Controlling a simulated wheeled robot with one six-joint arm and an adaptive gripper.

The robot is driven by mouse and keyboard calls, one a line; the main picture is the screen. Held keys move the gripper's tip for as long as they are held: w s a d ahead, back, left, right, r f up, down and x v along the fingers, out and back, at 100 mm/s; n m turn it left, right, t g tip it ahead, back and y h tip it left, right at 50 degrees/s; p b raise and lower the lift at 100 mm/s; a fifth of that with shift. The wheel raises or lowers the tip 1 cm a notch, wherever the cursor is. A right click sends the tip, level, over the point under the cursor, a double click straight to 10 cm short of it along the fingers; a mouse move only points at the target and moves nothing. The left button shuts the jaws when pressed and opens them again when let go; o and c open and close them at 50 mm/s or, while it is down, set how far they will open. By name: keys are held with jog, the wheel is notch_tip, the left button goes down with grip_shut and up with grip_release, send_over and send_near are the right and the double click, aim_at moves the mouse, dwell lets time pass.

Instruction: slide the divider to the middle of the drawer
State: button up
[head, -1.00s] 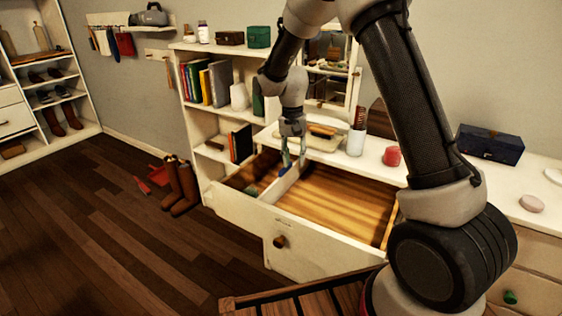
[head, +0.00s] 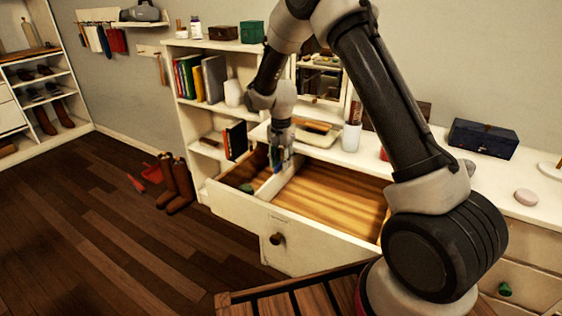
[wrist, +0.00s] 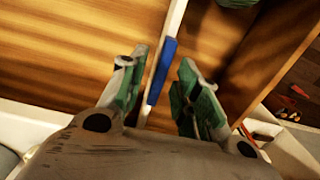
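The divider is a thin white board (head: 268,188) standing across the open drawer (head: 232,208), left of its middle. In the wrist view the divider (wrist: 174,24) shows edge-on with a blue strip (wrist: 161,72) along it. My gripper (head: 279,168) is at the divider, toward its back part in the head view. In the wrist view my gripper (wrist: 158,88) is open, one green-padded finger on each side of the divider. Gaps show between the fingers and the board. A small green item (head: 246,188) lies in the narrow left compartment.
The wide right compartment (head: 335,205) looks empty. The dresser top behind holds a tray (head: 315,132), a cup (head: 351,138) and a dark blue box (head: 484,138). A bookshelf stands to the left. A slatted wooden piece (head: 290,296) lies in front.

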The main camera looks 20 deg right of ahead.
grip_shut()
jog(key=s+d, duration=0.9)
jog(key=shift+s+d, duration=0.1)
grip_release()
